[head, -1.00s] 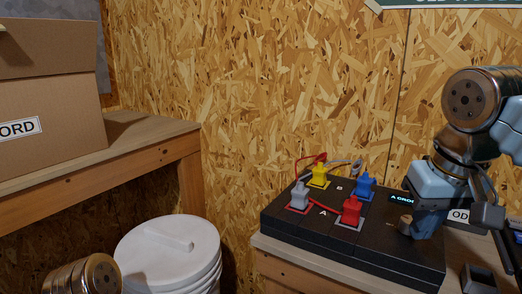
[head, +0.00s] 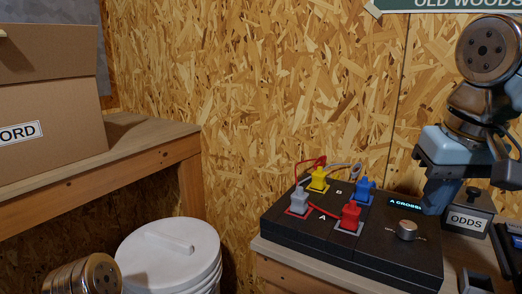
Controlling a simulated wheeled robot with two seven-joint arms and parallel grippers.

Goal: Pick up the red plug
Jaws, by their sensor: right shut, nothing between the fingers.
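The red plug (head: 350,215) stands upright in a socket at the front right of the black panel box (head: 384,257). A red cable runs from it to the left. A grey plug (head: 299,200), a yellow plug (head: 318,180) and a blue plug (head: 365,189) stand in the other sockets. My right gripper (head: 431,207) points down beside the right part of the box, to the right of the red plug and apart from it. It is shut and empty. Of my left arm only a metal joint shows at the lower left; its gripper is out of view.
A silver knob (head: 406,230) and a small lit display (head: 404,203) are on the box's right part. A box labelled ODDS (head: 467,217) stands to the right. A lidded white bucket (head: 168,252) and a cardboard box (head: 48,110) on a wooden bench are at left.

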